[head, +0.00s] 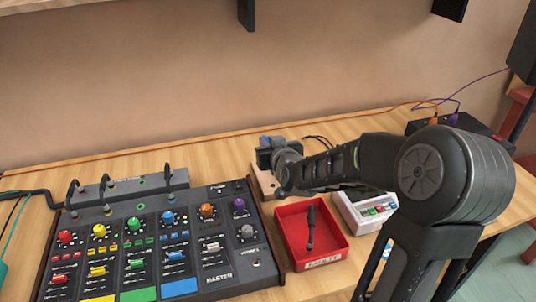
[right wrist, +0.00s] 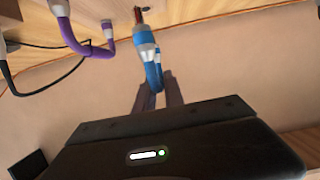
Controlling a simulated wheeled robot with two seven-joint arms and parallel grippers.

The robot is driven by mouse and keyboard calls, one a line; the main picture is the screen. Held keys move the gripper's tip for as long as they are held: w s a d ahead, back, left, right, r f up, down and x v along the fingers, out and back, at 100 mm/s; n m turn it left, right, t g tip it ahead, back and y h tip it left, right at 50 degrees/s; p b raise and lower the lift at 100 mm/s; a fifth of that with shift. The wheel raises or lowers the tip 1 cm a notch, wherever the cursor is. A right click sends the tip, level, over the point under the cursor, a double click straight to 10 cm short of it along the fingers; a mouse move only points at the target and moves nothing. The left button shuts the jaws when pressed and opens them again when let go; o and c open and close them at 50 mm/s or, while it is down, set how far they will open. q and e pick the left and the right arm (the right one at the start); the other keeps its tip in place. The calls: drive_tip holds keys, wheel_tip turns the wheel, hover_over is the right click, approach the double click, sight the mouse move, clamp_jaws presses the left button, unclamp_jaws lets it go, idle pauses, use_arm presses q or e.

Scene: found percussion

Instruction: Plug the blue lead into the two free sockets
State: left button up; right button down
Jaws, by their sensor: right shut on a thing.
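My right gripper (head: 270,142) is at the back of the table, behind the red tray, beside a wooden block (head: 258,181). In the right wrist view its two fingers (right wrist: 158,92) are shut on the blue lead (right wrist: 146,50). The lead's plug has a pale collar and a coppery tip that points up towards a wooden surface (right wrist: 215,12). I cannot tell whether the tip is in a socket. The lead's blue cable bends down between the fingers; its other end is not clear. A purple lead (right wrist: 85,45) loops beside it. My left gripper is not in view.
A mixer (head: 150,235) with coloured knobs fills the front left. A red tray (head: 342,245) holds a dark-handled tool (head: 310,228). A white button box (head: 372,212) stands right of it. A black box (head: 470,128) with orange and purple leads stands at the back right.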

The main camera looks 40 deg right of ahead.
wheel_tip(320, 180, up, 4)
drive_tip(key=shift+r, duration=0.15)
idle(0.6)
